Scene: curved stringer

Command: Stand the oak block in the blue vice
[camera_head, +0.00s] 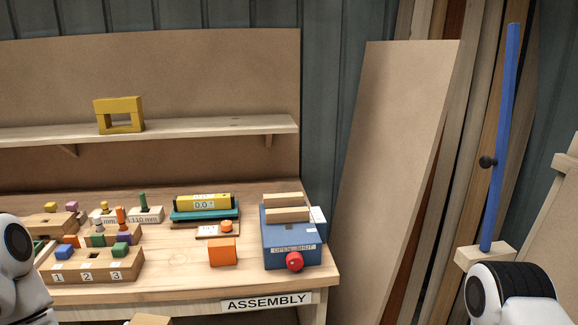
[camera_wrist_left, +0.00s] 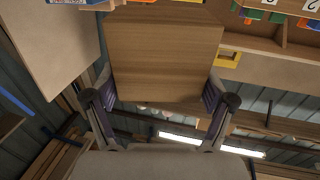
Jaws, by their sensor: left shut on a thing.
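The oak block (camera_wrist_left: 166,55) is a broad, plain wooden piece in the left wrist view. My left gripper (camera_wrist_left: 160,95) is shut on it, with one dark finger against each side. In the head view that gripper is below the frame; a wooden corner at the bottom edge (camera_head: 151,320) may be the block. The blue vice (camera_head: 291,250) stands at the right end of the bench, with two pale wooden jaws, a red knob and an OPEN/SHUT label. A narrow gap shows between the jaws, with nothing seen in it. My right gripper is out of view.
An orange block (camera_head: 222,252) stands just left of the vice. A yellow digital level (camera_head: 204,202) lies behind it. A numbered wooden rack (camera_head: 92,268) with coloured pegs fills the left. A yellow frame (camera_head: 119,115) sits on the shelf. Bare bench top lies along the front.

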